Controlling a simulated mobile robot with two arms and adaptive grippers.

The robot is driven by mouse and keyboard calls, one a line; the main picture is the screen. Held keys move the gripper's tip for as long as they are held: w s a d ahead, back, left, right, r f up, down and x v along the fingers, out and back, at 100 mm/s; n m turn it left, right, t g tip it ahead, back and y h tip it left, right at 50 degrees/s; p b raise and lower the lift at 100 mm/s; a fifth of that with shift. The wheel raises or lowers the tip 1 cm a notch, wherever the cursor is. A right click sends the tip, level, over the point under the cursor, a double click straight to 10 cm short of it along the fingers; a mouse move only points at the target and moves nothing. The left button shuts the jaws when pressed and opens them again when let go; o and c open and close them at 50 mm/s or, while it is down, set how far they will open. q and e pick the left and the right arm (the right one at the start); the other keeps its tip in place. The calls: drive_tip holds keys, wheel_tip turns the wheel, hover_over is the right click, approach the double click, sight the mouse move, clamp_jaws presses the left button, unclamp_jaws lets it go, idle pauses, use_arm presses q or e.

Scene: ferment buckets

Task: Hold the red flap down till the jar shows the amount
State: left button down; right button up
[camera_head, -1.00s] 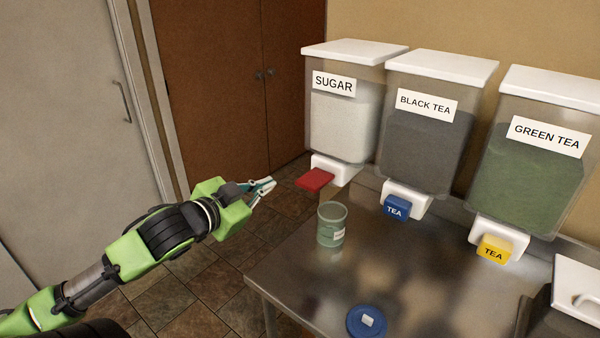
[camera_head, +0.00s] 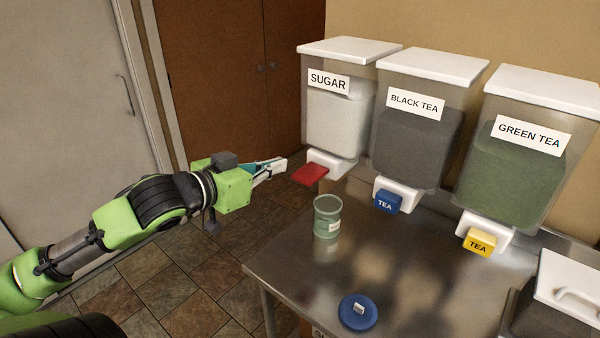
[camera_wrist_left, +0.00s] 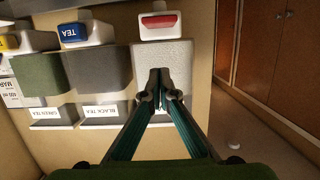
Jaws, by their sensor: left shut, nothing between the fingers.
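The red flap (camera_head: 310,174) sticks out from the white spout under the sugar dispenser (camera_head: 337,117). It also shows near the top of the left wrist view (camera_wrist_left: 160,21). A clear greenish jar (camera_head: 327,217) with a small label stands upright on the steel table, in front of and below the flap. I cannot make out any sugar in it. My left gripper (camera_head: 281,164) is shut and empty, just left of the red flap in the head view. In the left wrist view its fingertips (camera_wrist_left: 159,80) meet in front of the sugar dispenser. My right gripper is not in view.
The black tea dispenser (camera_head: 415,140) with a blue flap (camera_head: 387,201) and the green tea dispenser (camera_head: 515,175) with a yellow flap (camera_head: 480,243) stand to the right. A blue lid (camera_head: 358,312) lies on the steel table (camera_head: 420,290). A lidded container (camera_head: 565,290) is at the right edge.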

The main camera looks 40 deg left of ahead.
use_arm(q)
hover_over(300, 179)
drive_tip(key=s, duration=0.3)
drive_tip(key=f, duration=0.1)
drive_tip(key=w+b, duration=0.1)
drive_tip(key=w+f+b, duration=0.1)
drive_tip(key=w+b, duration=0.1)
drive_tip(key=b, duration=0.1)
drive_tip(key=shift+f, duration=0.3)
wheel_tip(300, 179, down, 4)
drive_tip(key=shift+r+b, duration=0.15)
drive_tip(key=shift+b, duration=0.7)
drive_tip(key=shift+s, duration=0.1)
